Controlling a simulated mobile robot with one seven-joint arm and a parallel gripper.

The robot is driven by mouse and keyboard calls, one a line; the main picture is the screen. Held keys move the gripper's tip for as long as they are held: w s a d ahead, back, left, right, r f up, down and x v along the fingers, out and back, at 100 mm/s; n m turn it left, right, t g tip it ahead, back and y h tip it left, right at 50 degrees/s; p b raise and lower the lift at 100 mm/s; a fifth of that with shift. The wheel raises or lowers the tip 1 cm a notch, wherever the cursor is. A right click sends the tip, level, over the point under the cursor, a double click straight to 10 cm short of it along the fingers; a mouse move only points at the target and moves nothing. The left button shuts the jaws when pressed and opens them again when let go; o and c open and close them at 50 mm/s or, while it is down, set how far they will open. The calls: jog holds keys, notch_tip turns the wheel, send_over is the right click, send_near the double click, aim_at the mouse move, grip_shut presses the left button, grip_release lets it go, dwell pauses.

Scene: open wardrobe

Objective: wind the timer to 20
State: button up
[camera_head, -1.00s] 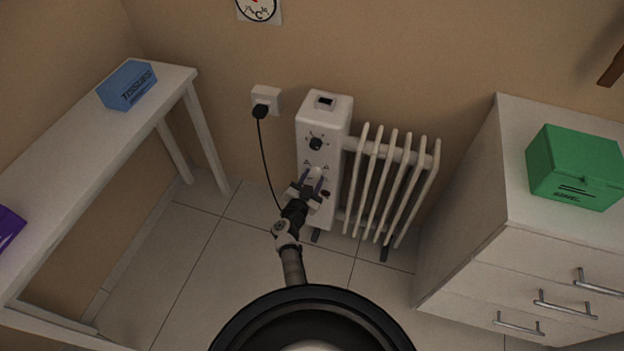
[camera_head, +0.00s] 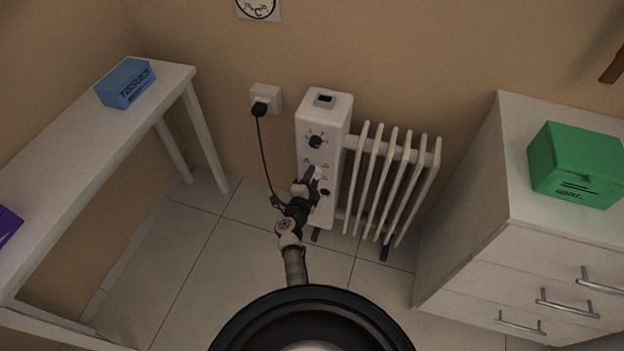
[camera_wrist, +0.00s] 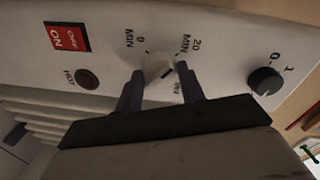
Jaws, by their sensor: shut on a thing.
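The timer is a pale round knob (camera_wrist: 156,64) on the white heater's (camera_head: 310,113) front panel. In the wrist view, "0 MIN" is printed at its upper left and "20 MIN" at its upper right, with another partly hidden "MIN" label below right. My gripper (camera_wrist: 160,70) has one dark finger on each side of the knob and is shut on it. A small dark mark shows on the knob's lower right; its exact reading cannot be told. In the head view, my gripper (camera_head: 308,180) is at the panel and covers the timer.
A red ON/OFF switch (camera_wrist: 67,37), a round HOT lamp (camera_wrist: 88,79) and a black 0–1 knob (camera_wrist: 265,80) flank the timer. A cord runs to the wall socket (camera_head: 265,97). A table (camera_head: 150,90) stands left, a drawer cabinet (camera_head: 470,190) right.

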jog(key=shift+m, duration=1)
jog(key=shift+y, duration=0.3)
jog(key=o, duration=1)
jog(key=shift+c, duration=0.2)
jog(key=shift+s, duration=0.1)
jog(key=v, duration=1.3)
jog(key=shift+s+a, duration=0.2)
jog(key=shift+s, duration=0.1)
